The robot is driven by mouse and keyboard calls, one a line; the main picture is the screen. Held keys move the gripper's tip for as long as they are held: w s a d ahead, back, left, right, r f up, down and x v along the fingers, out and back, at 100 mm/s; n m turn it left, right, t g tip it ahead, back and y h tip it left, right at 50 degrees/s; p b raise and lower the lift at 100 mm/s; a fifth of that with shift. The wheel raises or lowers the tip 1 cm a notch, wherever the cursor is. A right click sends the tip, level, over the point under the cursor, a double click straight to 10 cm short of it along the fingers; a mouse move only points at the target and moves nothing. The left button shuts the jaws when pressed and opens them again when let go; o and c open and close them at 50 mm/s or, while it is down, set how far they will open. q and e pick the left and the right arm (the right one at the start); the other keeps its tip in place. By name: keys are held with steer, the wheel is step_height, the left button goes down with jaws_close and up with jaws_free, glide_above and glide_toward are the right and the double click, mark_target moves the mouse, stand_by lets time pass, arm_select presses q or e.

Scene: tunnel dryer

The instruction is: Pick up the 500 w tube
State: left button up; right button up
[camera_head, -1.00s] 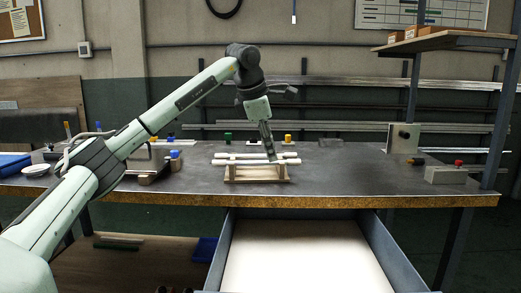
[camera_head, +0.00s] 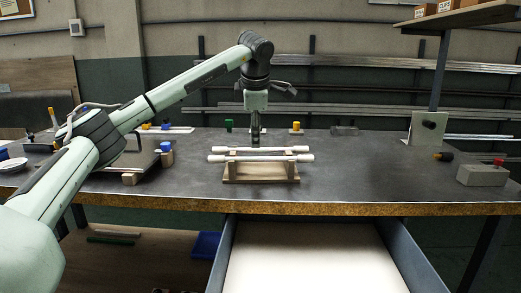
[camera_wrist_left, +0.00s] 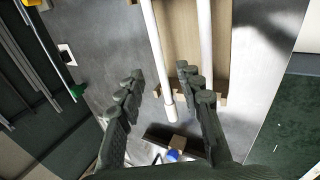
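Two white tubes lie side by side across a wooden rack (camera_head: 262,178) on the bench: a rear tube (camera_head: 285,149) and a front tube (camera_head: 225,158). I cannot read any marking that tells which is the 500 w tube. My left gripper (camera_head: 256,143) points straight down at the rear tube. In the left wrist view my left gripper (camera_wrist_left: 160,73) is open, with the rear tube (camera_wrist_left: 155,45) showing between its fingers and the front tube (camera_wrist_left: 205,45) to the right. I cannot tell whether the fingers touch the tube. My right gripper is not in view.
A green block (camera_head: 229,125) and a yellow one (camera_head: 296,127) stand behind the rack. A grey box with a red button (camera_head: 482,174) is at right. Below the bench front an open drawer (camera_head: 310,255) sticks out.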

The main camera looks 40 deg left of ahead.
mark_target(261, 150)
arm_select(q)
steer(key=x, duration=0.4)
steer(key=shift+w+d+f, duration=0.2)
steer(key=shift+c, duration=0.3)
jaws_close()
